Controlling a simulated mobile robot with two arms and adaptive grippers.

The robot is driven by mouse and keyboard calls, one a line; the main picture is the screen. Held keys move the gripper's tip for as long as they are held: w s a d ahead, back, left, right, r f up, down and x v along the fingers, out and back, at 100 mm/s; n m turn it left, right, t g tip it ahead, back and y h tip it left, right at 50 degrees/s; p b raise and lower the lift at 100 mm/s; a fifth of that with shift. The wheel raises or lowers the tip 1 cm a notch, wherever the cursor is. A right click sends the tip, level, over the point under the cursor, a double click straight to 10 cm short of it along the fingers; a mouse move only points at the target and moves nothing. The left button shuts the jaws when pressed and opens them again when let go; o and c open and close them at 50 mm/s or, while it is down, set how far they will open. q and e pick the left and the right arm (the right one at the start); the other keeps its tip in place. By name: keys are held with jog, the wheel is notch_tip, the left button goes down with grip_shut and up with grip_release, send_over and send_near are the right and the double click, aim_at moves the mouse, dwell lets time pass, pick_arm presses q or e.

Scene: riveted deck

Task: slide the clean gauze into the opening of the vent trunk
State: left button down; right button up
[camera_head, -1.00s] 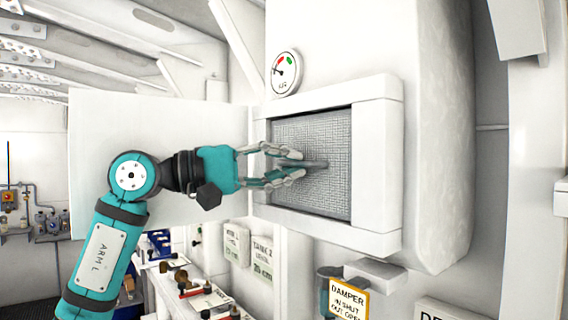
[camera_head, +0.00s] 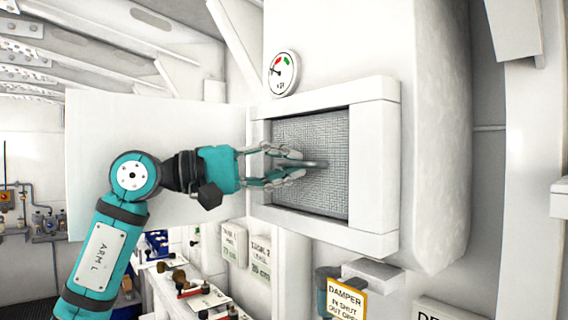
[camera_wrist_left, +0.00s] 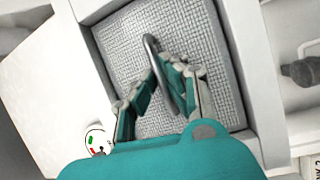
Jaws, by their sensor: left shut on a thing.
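The gauze (camera_head: 328,190) is a grey woven mesh panel with a bar handle (camera_head: 318,164) on its face. It stands upright inside the square opening frame (camera_head: 374,170) of the white vent trunk (camera_head: 438,120). My left gripper (camera_head: 300,164) reaches in from the left and is shut on the handle. In the left wrist view, the gripper's fingers (camera_wrist_left: 156,84) close on the curved handle in front of the mesh (camera_wrist_left: 120,50). A dark strip shows along the gauze's right edge. I cannot tell how deep it sits. My right gripper is not in view.
A white door panel (camera_head: 105,140) stands open left of the opening, behind my left arm. A round gauge (camera_head: 282,73) sits above the frame. A damper sign (camera_head: 346,299) and a grey bracket (camera_head: 373,272) are below. A cluttered bench (camera_head: 175,293) is at lower left.

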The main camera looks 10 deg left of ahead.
pick_arm(q)
jog(key=shift+w+d+p, duration=0.35)
jog(key=shift+w+d, duration=0.2)
jog(key=shift+w, duration=0.1)
dwell(0.5)
jog(key=c, duration=1.4)
grip_release()
jog(key=shift+s+a+b, duration=0.5)
jog(key=shift+s+a, duration=0.15)
jog(key=shift+s, duration=0.2)
jog(key=shift+s+a+b, duration=0.5)
jog(key=shift+s+a, duration=0.15)
jog(key=shift+s, duration=0.2)
jog(key=shift+s+a+b, duration=0.4)
jog(key=shift+s+a, duration=0.35)
jog(key=shift+s, duration=0.2)
jog(key=shift+s+a+b, duration=0.4)
jog(key=shift+s+a, duration=0.35)
jog(key=shift+s, duration=0.15)
